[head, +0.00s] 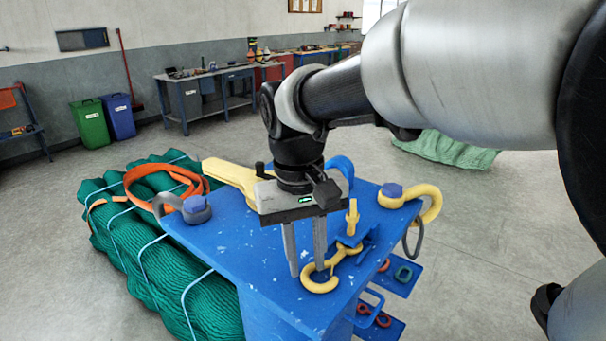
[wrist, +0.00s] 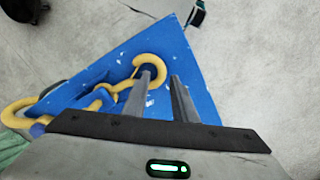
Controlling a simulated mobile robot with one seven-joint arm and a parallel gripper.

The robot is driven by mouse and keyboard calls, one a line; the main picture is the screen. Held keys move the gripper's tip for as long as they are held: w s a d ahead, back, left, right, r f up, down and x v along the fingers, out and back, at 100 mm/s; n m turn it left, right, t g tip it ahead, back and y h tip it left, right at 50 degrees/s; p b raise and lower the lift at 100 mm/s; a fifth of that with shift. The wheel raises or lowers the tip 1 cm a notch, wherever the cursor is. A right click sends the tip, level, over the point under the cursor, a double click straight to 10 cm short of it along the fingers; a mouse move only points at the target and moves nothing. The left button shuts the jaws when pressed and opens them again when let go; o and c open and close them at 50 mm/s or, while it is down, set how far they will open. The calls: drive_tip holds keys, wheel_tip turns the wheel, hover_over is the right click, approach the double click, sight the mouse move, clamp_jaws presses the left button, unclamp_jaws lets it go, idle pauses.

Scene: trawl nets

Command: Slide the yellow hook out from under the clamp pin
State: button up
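The yellow hook (head: 322,286) lies on the blue table top (head: 270,285) near its front corner, its shank running back toward the blue clamp (head: 364,236). The yellow clamp pin (head: 352,216) stands upright there. My gripper (head: 307,272) points down at the hook's curved end, fingers apart. In the wrist view the hook's bend (wrist: 158,61) shows between the fingertips of my gripper (wrist: 161,75), one finger inside the curve and one outside. I cannot tell whether either touches it. The hook's shank is partly hidden by the clamp and finger.
A second yellow hook (head: 431,205) hangs from a blue-capped post at the right edge. A grey shackle post (head: 196,209) stands at left. An orange strap (head: 160,170) lies on the green net (head: 130,240). Small coloured rings sit on low blue shelves (head: 402,280) at right.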

sight(314, 287)
drive_tip(key=shift+d+f, duration=0.1)
drive_tip(key=shift+f, duration=1.25)
clamp_jaws()
